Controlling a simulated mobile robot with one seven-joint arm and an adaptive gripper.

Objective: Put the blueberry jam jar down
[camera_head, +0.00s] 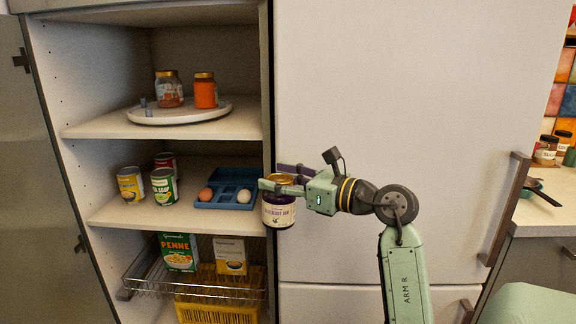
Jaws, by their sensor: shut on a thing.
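The blueberry jam jar (279,212) is a dark purple jar with a gold lid and a white label. It stands upright in the grip, at the right front edge of the middle shelf in the open cupboard. My gripper (281,183) comes in from the right and is shut on the jar near its lid. The lower part of the jar hangs in front of the shelf's front edge level. I cannot tell whether it touches the shelf.
The middle shelf (130,213) holds several cans on its left and a blue egg tray (212,201) with eggs beside the jar. A turntable (200,116) with two jars stands above. A wire basket (140,287) with boxes is below. The cupboard's right side wall is close to my gripper.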

